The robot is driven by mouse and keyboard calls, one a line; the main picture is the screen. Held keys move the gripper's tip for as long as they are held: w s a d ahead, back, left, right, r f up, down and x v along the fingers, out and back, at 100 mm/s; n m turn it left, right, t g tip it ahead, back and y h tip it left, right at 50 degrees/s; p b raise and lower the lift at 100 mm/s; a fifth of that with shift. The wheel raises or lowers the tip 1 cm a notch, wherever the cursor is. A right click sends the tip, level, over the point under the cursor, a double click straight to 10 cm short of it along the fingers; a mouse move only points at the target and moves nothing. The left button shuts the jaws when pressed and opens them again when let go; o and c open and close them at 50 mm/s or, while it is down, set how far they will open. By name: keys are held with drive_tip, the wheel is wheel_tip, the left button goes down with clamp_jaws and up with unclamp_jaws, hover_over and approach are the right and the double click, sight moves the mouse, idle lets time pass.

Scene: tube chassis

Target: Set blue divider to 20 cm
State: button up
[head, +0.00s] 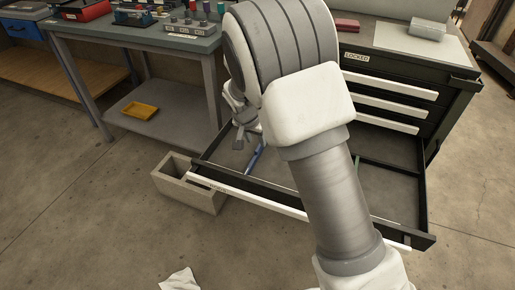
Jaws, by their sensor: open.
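The blue divider (255,158) stands in the pulled-out bottom drawer (400,200), in its left part. It runs from front to back, and my arm is close to its right. My gripper (243,143) is open over the drawer's left part, just to the left of and above the blue divider's far end. I cannot tell whether a finger touches it. A green divider (357,164) shows further right, mostly hidden behind my arm.
The dark cabinet (447,105) has several closed drawers above the open one. A beige open box (186,184) stands on the floor by the drawer's left front corner. A workbench (140,38) stands at the left. A white crumpled piece (180,280) lies in front.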

sight(258, 147)
drive_tip(key=shift+b+x, duration=0.4)
drive_tip(key=shift+x, duration=1.75)
drive_tip(key=shift+c, duration=0.2)
clamp_jaws()
